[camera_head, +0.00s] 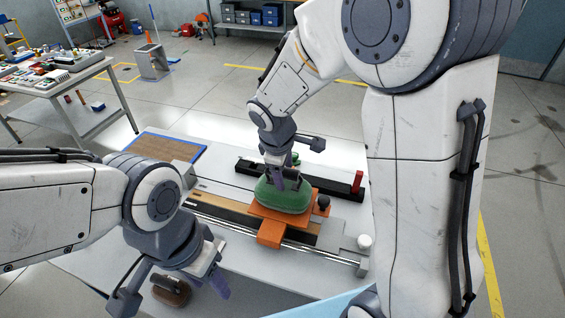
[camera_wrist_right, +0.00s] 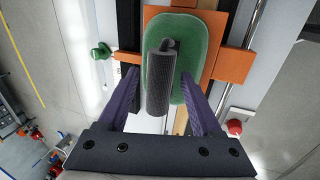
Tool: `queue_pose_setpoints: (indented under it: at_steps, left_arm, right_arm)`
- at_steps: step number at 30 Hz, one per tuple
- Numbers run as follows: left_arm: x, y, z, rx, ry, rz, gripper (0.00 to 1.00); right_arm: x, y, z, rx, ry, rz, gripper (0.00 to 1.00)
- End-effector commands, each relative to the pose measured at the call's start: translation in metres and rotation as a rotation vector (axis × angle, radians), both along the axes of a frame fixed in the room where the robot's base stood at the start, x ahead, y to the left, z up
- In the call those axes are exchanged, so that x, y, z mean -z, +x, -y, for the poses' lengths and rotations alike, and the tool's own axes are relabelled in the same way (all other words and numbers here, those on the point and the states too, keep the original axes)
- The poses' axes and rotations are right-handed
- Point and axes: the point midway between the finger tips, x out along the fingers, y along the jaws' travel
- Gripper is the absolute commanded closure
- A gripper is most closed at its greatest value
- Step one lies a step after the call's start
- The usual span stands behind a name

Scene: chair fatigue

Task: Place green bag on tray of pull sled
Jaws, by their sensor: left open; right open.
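The green bag (camera_head: 285,199) lies on the orange tray (camera_head: 271,234) of the pull sled, which sits on rails on the white table. In the right wrist view the bag (camera_wrist_right: 196,45) has a dark grey cylindrical handle (camera_wrist_right: 157,85) and orange tray (camera_wrist_right: 238,62) shows around it. My right gripper (camera_head: 284,180) is open at the bag, with its purple fingers on either side of the handle in the wrist view; I cannot tell whether they touch the bag. My left gripper (camera_head: 215,282) is open and empty over the near left of the table, away from the bag.
A brown object (camera_head: 172,292) lies near my left gripper. A black bar with a red end (camera_head: 357,183) lies behind the sled. A white knob (camera_head: 364,241) stands at the rail's right end. A brown board (camera_head: 155,147) lies at the table's back left.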

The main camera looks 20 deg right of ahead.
Motion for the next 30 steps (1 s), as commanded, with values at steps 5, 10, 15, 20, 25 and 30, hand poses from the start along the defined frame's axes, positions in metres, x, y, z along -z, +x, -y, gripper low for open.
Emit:
queue_pose_setpoints:
  at_steps: [5, 10, 15, 20, 25, 30]
  left_arm:
    - [0.006, 0.000, 0.000, 0.000, 0.000, 0.000, 0.50]
    - [0.014, 0.000, 0.000, 0.001, 0.000, 0.000, 0.50]
    - [0.019, 0.000, 0.000, 0.002, 0.000, 0.000, 0.50]
    - [0.021, 0.000, 0.000, 0.002, 0.000, 0.000, 0.50]
    - [0.021, 0.000, 0.000, 0.002, 0.000, 0.000, 0.50]
    - [0.021, 0.000, 0.000, 0.002, 0.000, 0.000, 0.50]
  right_arm:
    - [-0.027, -0.005, -0.006, -0.002, 0.004, 0.009, 0.34]
    - [-0.063, -0.014, -0.012, -0.003, 0.004, 0.010, 0.34]
    - [-0.092, -0.022, -0.017, -0.001, 0.003, 0.007, 0.34]
    - [-0.107, -0.026, -0.020, -0.002, 0.002, 0.004, 0.34]
    - [-0.110, -0.031, -0.023, 0.000, 0.008, -0.002, 0.34]
    - [-0.082, -0.095, -0.062, 0.061, 0.121, -0.056, 0.34]
